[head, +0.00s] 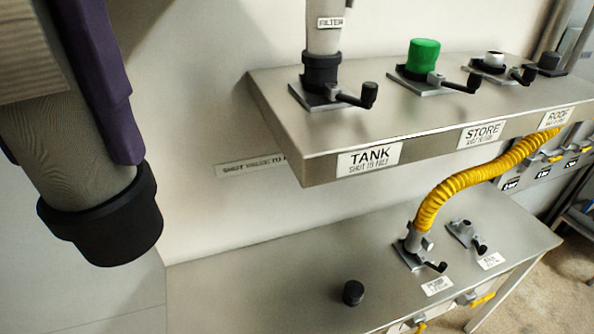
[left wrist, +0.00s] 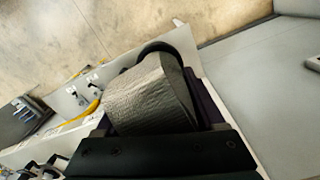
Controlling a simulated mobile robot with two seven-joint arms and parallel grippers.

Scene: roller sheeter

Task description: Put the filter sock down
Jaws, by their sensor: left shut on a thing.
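The filter sock (head: 62,170) is a grey ribbed fabric tube with a black collar at its lower end. It hangs tilted at the left of the head view, in the air and apart from the benches. My left gripper (head: 75,135), with purple fingers, is shut around it above the collar. In the left wrist view the sock (left wrist: 155,95) lies between the fingers, its dark collar at the far end. The sock's upper end is hidden by the gripper. My right gripper is not in view.
An upper metal shelf (head: 400,110) carries valve ports, a grey pipe labelled FILTER (head: 324,40) and a green cap (head: 423,58). A yellow hose (head: 470,180) drops to the lower bench (head: 270,285). A black cap (head: 353,292) stands there. The lower bench's left part is clear.

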